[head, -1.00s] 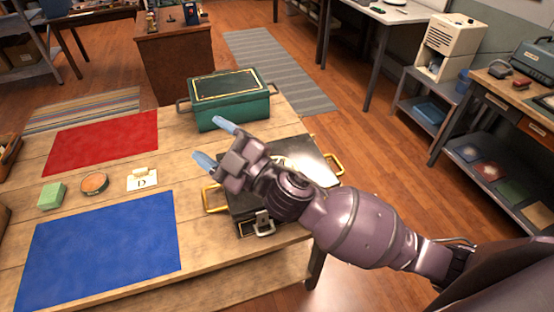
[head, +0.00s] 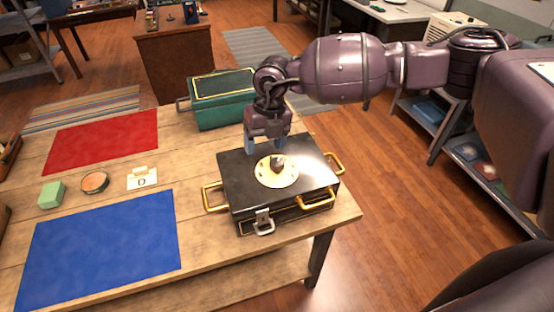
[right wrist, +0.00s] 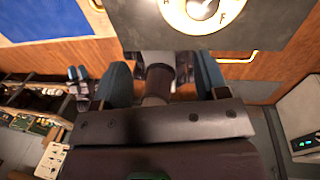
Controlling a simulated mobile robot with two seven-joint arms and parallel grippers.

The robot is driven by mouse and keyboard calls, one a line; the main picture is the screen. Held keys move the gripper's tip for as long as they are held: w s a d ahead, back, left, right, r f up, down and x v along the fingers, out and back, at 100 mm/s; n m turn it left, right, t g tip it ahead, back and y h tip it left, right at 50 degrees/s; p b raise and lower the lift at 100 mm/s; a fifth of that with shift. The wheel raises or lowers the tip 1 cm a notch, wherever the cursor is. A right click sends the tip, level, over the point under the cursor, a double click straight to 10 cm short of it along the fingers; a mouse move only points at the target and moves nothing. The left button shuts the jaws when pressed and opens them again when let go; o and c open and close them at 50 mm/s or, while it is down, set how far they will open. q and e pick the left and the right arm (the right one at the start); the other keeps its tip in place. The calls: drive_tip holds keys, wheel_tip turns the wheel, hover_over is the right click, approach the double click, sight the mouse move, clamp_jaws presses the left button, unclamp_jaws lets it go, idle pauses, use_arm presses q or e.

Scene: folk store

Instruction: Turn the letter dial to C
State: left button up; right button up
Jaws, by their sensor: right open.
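The black case (head: 240,190) with gold handles sits on the wooden table. A small blue-tipped shape (right wrist: 77,74) there may be my left gripper.
A green box (head: 222,112) stands behind the case. A card marked D (head: 142,181), a round tin (head: 95,183) and a green block (head: 51,194) lie left, between a red mat (head: 105,142) and a blue mat (head: 100,245).

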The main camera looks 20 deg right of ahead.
sight(277, 162)
drive_tip(key=w+d+r+h, duration=0.1)
drive_tip(key=w+d+h, duration=0.1)
drive_tip(key=d, duration=0.2)
use_arm(q)
drive_tip(key=shift+s+r+p, duration=0.25)
drive_tip(key=shift+s+p, duration=0.1)
drive_tip(key=shift+p, duration=0.5)
use_arm(e)
wheel_tip(277, 162, down, 10)
drive_tip(key=shift+a+f, duration=0.15)
use_arm(q)
drive_tip(key=shift+r, duration=0.1)
use_arm(e)
drive_tip(key=shift+c, duration=0.3)
drive_tip(key=c, duration=0.9)
use_arm(q)
drive_tip(key=shift+w, duration=0.1)
use_arm(e)
drive_tip(key=shift+o, duration=0.2)
